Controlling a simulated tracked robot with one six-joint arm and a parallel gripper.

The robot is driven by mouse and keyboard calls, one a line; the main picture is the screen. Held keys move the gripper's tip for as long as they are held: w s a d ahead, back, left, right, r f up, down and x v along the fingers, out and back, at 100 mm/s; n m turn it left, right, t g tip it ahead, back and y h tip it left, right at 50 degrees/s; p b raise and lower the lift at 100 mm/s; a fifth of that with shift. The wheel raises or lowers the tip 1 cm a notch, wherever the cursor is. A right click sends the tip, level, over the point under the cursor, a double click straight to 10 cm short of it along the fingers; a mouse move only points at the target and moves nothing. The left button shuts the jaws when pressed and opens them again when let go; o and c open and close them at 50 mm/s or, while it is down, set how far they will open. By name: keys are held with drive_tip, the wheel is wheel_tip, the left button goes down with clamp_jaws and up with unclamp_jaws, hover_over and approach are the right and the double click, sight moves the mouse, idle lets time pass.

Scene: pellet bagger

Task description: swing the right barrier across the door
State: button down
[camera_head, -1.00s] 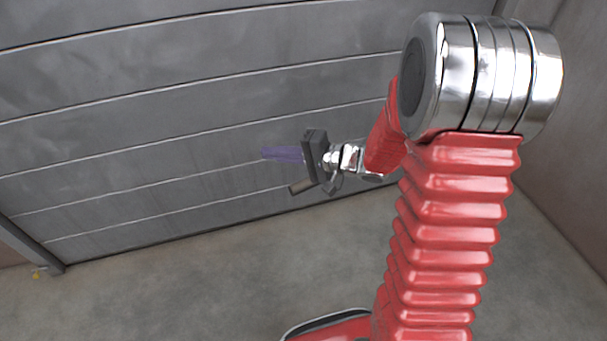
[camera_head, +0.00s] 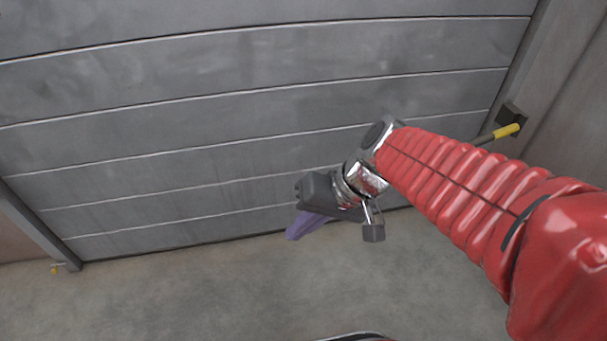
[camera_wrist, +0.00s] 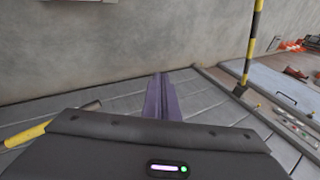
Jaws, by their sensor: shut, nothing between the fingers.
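The right barrier (camera_head: 507,131) shows in the head view as a short yellow and dark bar at a dark bracket on the right door post. My arm hides its lower-left part. The grey panelled door (camera_head: 150,110) fills the back. My gripper (camera_head: 300,228) has purple fingers, shut and empty, pointing down-left in front of the lower door, well left of the barrier. In the wrist view the purple fingers (camera_wrist: 162,97) lie together. A yellow and black pole (camera_wrist: 251,45) stands right of them, clear of them; I cannot tell which barrier it is.
A yellow bar (camera_wrist: 27,132) lies at the wrist view's left edge, partly hidden by my gripper body. A small yellow piece (camera_head: 54,268) shows by the left door post. Concrete floor (camera_head: 190,290) before the door is clear.

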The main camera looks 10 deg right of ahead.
drive_tip(key=s+d+r+t+h, duration=0.3)
drive_tip(key=s+d+r+h, duration=0.1)
drive_tip(key=d, duration=0.4)
drive_tip(key=shift+s+d+r+n+h, duration=0.15)
drive_tip(key=shift+d+r+n+h, duration=0.35)
drive_tip(key=shift+h, duration=0.5)
drive_tip(key=shift+a, duration=0.1)
